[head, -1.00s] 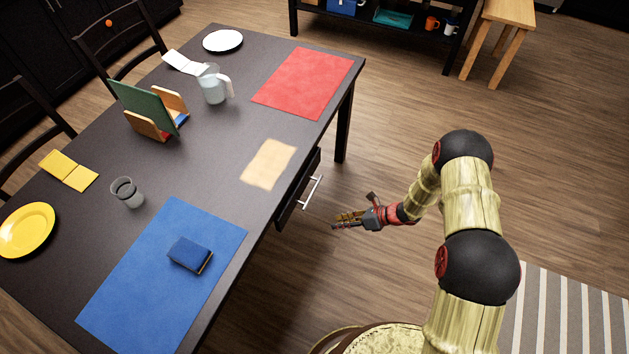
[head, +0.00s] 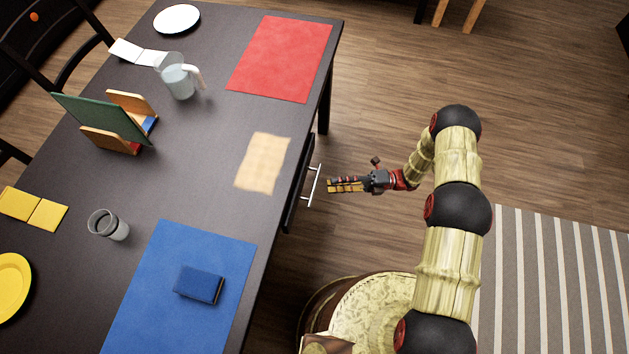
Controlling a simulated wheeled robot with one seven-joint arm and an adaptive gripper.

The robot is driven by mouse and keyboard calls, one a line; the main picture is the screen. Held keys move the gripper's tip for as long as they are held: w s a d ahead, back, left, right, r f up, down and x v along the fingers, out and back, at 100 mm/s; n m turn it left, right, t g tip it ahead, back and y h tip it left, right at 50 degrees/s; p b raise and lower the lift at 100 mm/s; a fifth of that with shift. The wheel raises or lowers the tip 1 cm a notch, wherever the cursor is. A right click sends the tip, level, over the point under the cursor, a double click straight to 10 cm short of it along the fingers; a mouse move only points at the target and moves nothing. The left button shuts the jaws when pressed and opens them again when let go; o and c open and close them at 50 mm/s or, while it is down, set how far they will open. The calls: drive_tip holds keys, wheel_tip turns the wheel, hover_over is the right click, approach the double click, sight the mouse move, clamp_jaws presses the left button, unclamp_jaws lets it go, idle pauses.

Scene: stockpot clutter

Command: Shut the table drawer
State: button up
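The dark table (head: 205,175) fills the left of the head view. Its drawer (head: 297,190) shows at the table's right edge, standing a little out from under the top. A silver bar handle (head: 314,186) runs along the drawer front. My gripper (head: 330,186) is just right of the handle, its fingers pointing left at it. A small gap seems to show between fingertips and handle. Nothing shows in the fingers, but I cannot tell whether they are open or shut. The drawer's inside is hidden.
A blue mat (head: 165,300) with a dark blue box (head: 199,284), a tan cloth (head: 262,163) and a red mat (head: 280,58) lie on the tabletop near the drawer side. A pitcher (head: 180,82) and a glass (head: 108,225) stand further left. Open wooden floor lies right of the table.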

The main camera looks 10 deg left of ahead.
sight(315, 184)
drive_tip(key=b+x, duration=0.1)
drive_tip(key=x, duration=0.6)
drive_tip(key=shift+s+a, duration=0.15)
drive_tip(key=shift+a, duration=0.15)
clamp_jaws()
drive_tip(key=shift+f, duration=0.1)
idle(0.6)
